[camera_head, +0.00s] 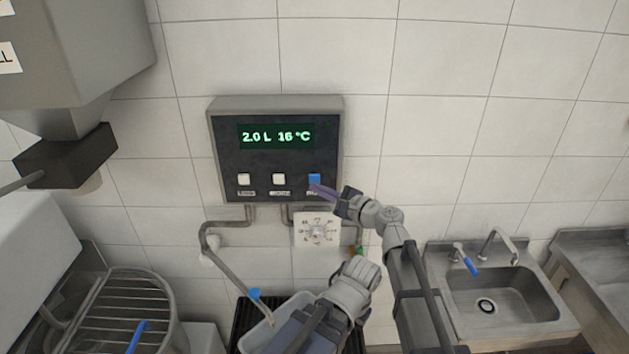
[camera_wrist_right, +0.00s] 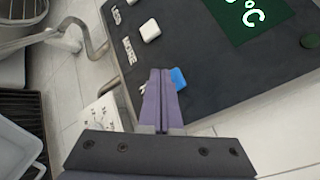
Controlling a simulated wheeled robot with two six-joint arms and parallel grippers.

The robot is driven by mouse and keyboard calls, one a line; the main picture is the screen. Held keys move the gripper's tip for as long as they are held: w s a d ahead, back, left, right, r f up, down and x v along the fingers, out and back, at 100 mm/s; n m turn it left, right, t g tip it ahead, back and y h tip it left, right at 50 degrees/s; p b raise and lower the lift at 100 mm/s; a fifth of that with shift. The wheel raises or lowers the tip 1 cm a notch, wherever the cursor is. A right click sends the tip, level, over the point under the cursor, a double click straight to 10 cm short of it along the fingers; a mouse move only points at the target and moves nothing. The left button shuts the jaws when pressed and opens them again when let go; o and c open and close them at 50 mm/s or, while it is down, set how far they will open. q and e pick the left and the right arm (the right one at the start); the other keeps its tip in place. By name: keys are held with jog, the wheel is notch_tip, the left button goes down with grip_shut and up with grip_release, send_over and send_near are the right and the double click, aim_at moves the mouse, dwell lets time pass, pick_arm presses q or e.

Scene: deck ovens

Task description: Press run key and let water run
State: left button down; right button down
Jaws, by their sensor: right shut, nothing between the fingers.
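The control panel (camera_head: 225,150) is a dark box on the tiled wall. Its green display (camera_head: 276,136) reads "2.0 L 16 °C". Below it are two white keys (camera_head: 244,179) and the blue run key (camera_head: 314,179) at the right end. My right gripper (camera_head: 317,188) is shut and empty, with its purple fingertips at the lower edge of the blue key. In the right wrist view the fingertips overlap the left side of the blue key (camera_wrist_right: 179,79); I cannot tell whether they press it.
A pipe (camera_head: 228,268) runs down to a pale tub (camera_head: 262,338) on a black rack; no water stream can be made out. A white dial (camera_head: 317,230) sits under the panel. A steel sink (camera_head: 545,312) stands right, a round wire-racked vessel (camera_head: 125,308) left.

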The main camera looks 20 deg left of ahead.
jog(key=shift+w, duration=0.15)
dwell(0.7)
jog(key=shift+w+a, duration=0.1)
jog(key=shift+w, duration=0.2)
jog(key=shift+w+a, duration=0.15)
jog(key=shift+w, duration=0.3)
dwell(0.7)
jog(key=shift+s, duration=0.2)
jog(key=shift+s+d, duration=0.25)
jog(key=shift+s, duration=0.45)
jog(key=s, duration=0.2)
jog(key=s+d, duration=0.1)
jog(key=s, duration=0.1)
jog(key=shift+s+d, duration=0.2)
jog(key=shift+s, duration=0.2)
dwell(0.4)
